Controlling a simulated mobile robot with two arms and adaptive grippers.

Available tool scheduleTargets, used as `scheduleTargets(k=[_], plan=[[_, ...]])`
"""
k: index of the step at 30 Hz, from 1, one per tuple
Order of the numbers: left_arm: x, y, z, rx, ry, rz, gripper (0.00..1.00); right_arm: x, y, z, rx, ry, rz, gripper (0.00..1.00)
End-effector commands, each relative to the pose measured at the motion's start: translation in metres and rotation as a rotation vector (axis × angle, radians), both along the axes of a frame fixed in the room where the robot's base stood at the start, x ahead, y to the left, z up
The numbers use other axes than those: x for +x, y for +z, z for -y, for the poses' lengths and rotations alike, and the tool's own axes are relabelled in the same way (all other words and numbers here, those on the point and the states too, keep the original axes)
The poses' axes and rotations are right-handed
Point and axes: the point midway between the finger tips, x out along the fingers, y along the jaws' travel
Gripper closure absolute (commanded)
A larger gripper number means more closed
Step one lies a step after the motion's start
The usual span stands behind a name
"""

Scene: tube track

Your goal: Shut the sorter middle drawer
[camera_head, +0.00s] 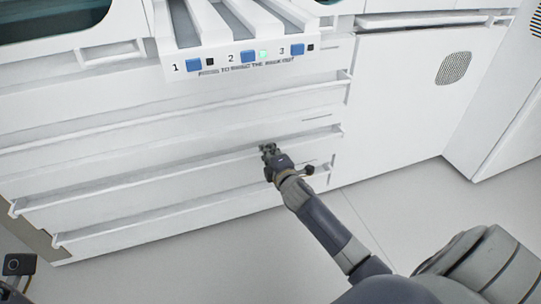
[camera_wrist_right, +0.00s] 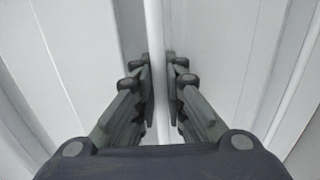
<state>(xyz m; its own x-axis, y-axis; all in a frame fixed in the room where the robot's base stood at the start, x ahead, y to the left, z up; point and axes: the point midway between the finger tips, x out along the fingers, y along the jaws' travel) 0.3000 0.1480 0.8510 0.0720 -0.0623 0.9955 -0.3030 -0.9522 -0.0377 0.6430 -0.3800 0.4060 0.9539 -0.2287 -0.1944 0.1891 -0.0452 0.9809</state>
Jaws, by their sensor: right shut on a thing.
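The white sorter has stacked drawers with long rail handles. The middle drawer's rail (camera_head: 150,178) runs across the front, between an upper rail (camera_head: 180,112) and a lower rail (camera_head: 150,215). My right gripper (camera_head: 267,149) is at the right part of the middle rail. In the right wrist view, its two dark fingers (camera_wrist_right: 160,85) are closed on a thin white rail (camera_wrist_right: 155,30), one on each side. How far out the drawer stands is hard to tell.
Above the drawers, a white chute ledge (camera_head: 170,71) with numbered blue buttons juts out. A white cabinet with a round grille (camera_head: 454,68) stands to the right. The pale floor (camera_head: 390,205) in front of it is clear.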

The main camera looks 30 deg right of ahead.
Motion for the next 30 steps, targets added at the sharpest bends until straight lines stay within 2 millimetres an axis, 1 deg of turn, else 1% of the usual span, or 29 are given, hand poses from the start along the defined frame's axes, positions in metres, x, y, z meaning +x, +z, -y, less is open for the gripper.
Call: scheduleTargets(k=[1,3,6,17,18,19,20,30], plan=[[0.000,0.000,0.000,0.000,0.000,0.000,0.61,0.006,0.000,0.001,-0.001,0.001,0.000,1.00],[0.000,0.000,0.000,0.000,0.000,-0.001,0.61,0.013,0.000,0.003,0.000,0.001,0.000,1.00],[0.000,0.000,0.000,0.000,0.000,-0.002,0.61,0.019,0.000,0.004,0.000,0.000,-0.001,1.00],[0.001,-0.002,0.000,0.000,0.001,-0.010,0.61,0.022,0.001,0.005,0.001,0.000,0.000,1.00],[0.001,-0.002,0.000,0.000,0.001,-0.010,0.61,0.022,0.001,0.005,0.001,0.001,0.000,0.89],[0.001,-0.002,0.000,0.000,0.001,-0.010,0.61,0.022,0.001,0.005,0.001,0.001,0.000,0.82],[0.001,-0.002,0.000,0.000,0.001,-0.010,0.61,0.022,0.001,0.005,0.001,0.001,0.000,0.80],[0.000,0.000,0.000,0.003,0.002,0.000,0.61,0.021,0.001,0.005,0.000,0.000,0.000,0.80]])
